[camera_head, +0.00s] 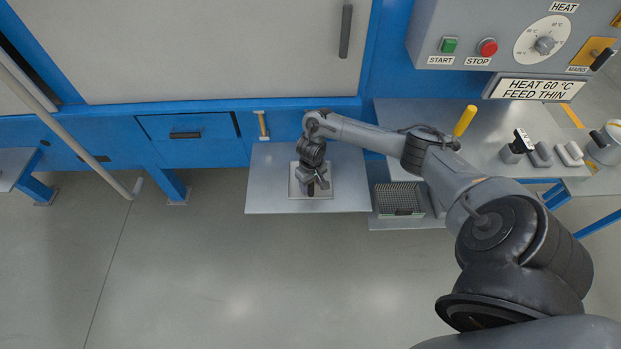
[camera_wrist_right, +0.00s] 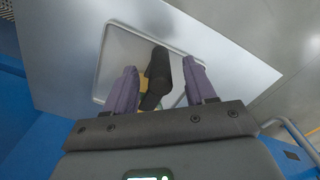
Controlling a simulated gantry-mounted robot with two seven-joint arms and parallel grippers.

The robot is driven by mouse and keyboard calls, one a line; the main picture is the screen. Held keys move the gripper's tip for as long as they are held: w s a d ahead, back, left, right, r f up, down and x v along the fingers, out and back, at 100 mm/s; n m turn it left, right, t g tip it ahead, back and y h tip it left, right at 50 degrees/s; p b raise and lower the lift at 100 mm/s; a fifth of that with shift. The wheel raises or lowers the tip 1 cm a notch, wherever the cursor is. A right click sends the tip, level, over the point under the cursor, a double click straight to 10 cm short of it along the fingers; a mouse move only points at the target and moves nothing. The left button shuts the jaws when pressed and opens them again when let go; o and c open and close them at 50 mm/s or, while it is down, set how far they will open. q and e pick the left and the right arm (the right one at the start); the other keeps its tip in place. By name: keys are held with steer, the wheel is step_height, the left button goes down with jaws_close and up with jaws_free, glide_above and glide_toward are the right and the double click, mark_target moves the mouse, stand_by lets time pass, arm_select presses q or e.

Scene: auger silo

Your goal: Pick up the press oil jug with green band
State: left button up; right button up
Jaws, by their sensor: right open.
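My right gripper (camera_head: 311,184) is over a pale square tray (camera_head: 328,192) on the grey shelf below the blue cabinet. In the right wrist view its two purple fingers (camera_wrist_right: 160,68) are open, one on each side of a black handle-like part (camera_wrist_right: 157,75) with something yellowish beside it. The fingers look apart from it. I cannot tell whether this belongs to the press oil jug; no green band shows, and my wrist covers much of it. The tray (camera_wrist_right: 113,60) shows behind it. My left gripper is not in view.
A grey shelf (camera_head: 265,192) carries the tray. To its right is a dark mesh box (camera_head: 400,198). The bench (camera_head: 480,125) at the right holds several small blocks and a pale container (camera_head: 605,148). A control box (camera_head: 470,25) hangs above. The floor in front is clear.

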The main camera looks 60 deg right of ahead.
mark_target(312, 189)
step_height(312, 189, down, 4)
steer(key=shift+r+b, duration=0.25)
steer(key=shift+b, duration=0.4)
jaws_close()
steer(key=shift+r, duration=0.1)
